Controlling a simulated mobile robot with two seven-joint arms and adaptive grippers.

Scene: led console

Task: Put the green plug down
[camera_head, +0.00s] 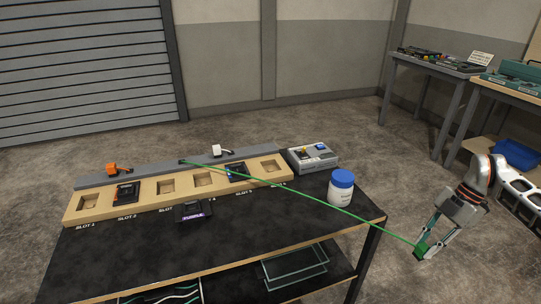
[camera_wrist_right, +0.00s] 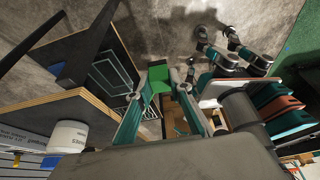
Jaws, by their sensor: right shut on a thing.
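The green plug (camera_head: 421,249) is a small green block held between the fingertips of my right gripper (camera_head: 426,247), which is shut on it. The plug is out past the right end of the black table (camera_head: 262,222), off the tabletop. Its green cable (camera_head: 300,203) runs straight from the grey rail (camera_head: 135,173) at the back, across the table, to the plug. In the right wrist view the green plug (camera_wrist_right: 158,74) sits at the tips of the teal fingers. My left gripper does not show in the head view.
A wooden slot board (camera_head: 147,205) holds several devices. A purple-labelled module (camera_head: 193,211) lies in front of it. A white jar with a blue lid (camera_head: 341,188) and a grey box (camera_head: 312,158) stand at the table's right. The front right of the tabletop is clear.

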